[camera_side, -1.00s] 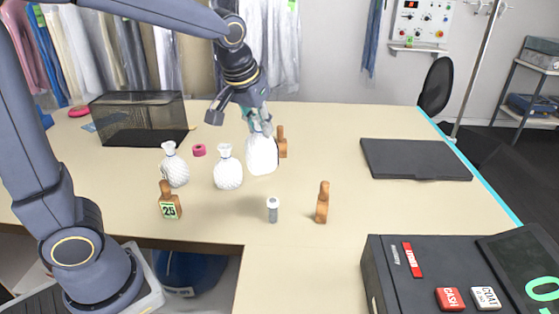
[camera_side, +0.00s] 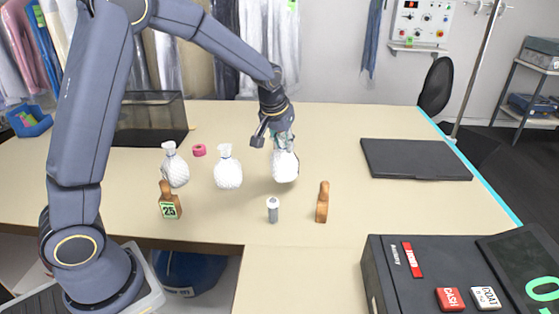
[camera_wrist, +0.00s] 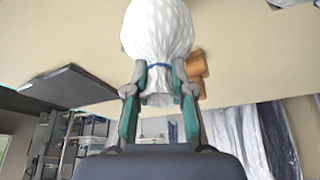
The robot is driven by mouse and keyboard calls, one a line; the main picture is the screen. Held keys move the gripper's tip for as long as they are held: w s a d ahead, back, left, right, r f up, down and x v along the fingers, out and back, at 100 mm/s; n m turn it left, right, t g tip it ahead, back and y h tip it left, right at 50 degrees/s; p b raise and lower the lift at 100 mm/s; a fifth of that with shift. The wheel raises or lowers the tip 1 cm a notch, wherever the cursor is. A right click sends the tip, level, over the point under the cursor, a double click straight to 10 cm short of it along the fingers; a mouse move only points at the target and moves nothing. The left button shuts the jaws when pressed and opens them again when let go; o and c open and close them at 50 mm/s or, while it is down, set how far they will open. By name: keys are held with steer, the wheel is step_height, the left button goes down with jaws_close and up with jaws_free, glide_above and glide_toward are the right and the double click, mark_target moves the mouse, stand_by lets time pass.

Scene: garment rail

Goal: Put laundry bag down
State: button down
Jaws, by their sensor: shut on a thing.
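My gripper (camera_side: 281,141) is shut on the neck of a white laundry bag (camera_side: 285,166), which hangs upright below it at or just above the table. I cannot tell whether its base touches the table. In the wrist view, my gripper's fingers (camera_wrist: 160,92) close on the gathered neck below the blue tie of the bag (camera_wrist: 158,30). Two similar white bags stand to the left on the table, one nearer (camera_side: 228,172) and one farther left (camera_side: 175,168).
A wooden block with a "25" tag (camera_side: 169,203), a grey cylinder with a white cap (camera_side: 273,209) and a wooden peg (camera_side: 322,203) stand in front. Table right of the bag is clear.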

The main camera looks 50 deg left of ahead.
mark_target(284, 154)
steer(key=shift+w+f, duration=0.2)
steer(key=shift+f, duration=1.5)
steer(key=shift+f, duration=0.1)
steer(key=c, duration=1)
jaws_free()
steer(key=shift+f, duration=0.1)
